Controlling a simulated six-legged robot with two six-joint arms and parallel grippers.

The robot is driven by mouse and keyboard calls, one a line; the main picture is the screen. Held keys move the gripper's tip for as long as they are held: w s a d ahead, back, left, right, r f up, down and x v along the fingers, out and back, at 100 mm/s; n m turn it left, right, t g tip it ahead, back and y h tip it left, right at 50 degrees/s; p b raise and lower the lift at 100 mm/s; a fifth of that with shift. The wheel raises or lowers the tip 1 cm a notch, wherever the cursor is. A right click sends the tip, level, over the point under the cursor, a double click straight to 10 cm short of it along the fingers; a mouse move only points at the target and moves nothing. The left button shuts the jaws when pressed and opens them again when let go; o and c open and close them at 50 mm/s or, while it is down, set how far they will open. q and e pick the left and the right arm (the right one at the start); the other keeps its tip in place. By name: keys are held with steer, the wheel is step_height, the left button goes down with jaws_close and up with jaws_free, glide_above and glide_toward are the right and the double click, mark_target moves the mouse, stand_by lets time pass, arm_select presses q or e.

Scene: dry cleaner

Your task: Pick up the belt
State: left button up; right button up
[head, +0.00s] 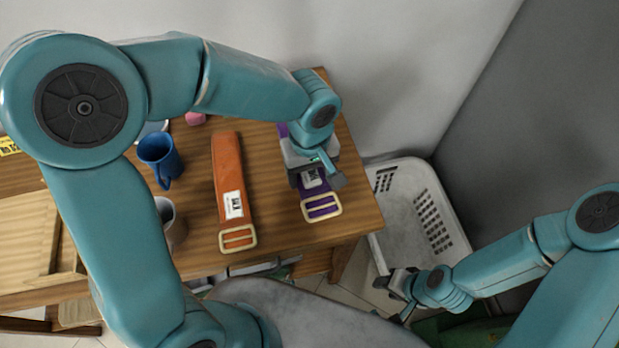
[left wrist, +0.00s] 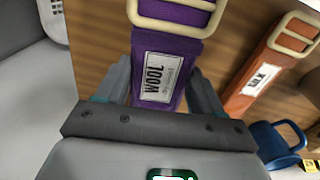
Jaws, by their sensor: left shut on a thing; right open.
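A purple belt (head: 322,207) with a pale buckle is at the right end of the wooden table. Its white label reads "WOOL" in the left wrist view (left wrist: 185,57). My left gripper (head: 317,174) is shut on the purple belt, with one finger on each side of the strap near the label. The gripper hides part of the strap; I cannot tell whether the belt is clear of the tabletop. An orange belt (head: 229,178) with a pale buckle and white label lies left of it. My right gripper (head: 402,290) is open and empty, low beyond the table's right side.
The wooden table (head: 275,220) also holds a blue mug (head: 160,158), a grey cup (head: 167,212) partly hidden by my left arm, and a pink item (head: 195,118). A white laundry basket (head: 430,215) stands right of the table, by the grey wall.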

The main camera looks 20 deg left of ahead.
arm_select(q)
step_height(320, 180, up, 15)
steer(key=w+a+f+m, duration=0.1)
steer(key=w+a+f, duration=0.1)
steer(key=f, duration=0.3)
steer(key=w+a+f+m, duration=0.1)
steer(key=a+f+m, duration=0.1)
steer(key=f, duration=0.3)
steer(key=w+a+f+m, duration=0.1)
steer(key=w+a+f, duration=0.1)
steer(key=f, duration=0.3)
steer(key=shift+w+a+m+p, duration=0.3)
steer(key=shift+a+m, duration=0.1)
steer(key=shift+a, duration=0.35)
steer(key=m, duration=0.1)
steer(key=w+m, duration=0.1)
steer(key=shift+w+d+m, duration=0.1)
steer(key=shift+d+m, duration=0.1)
steer(key=shift+m, duration=0.1)
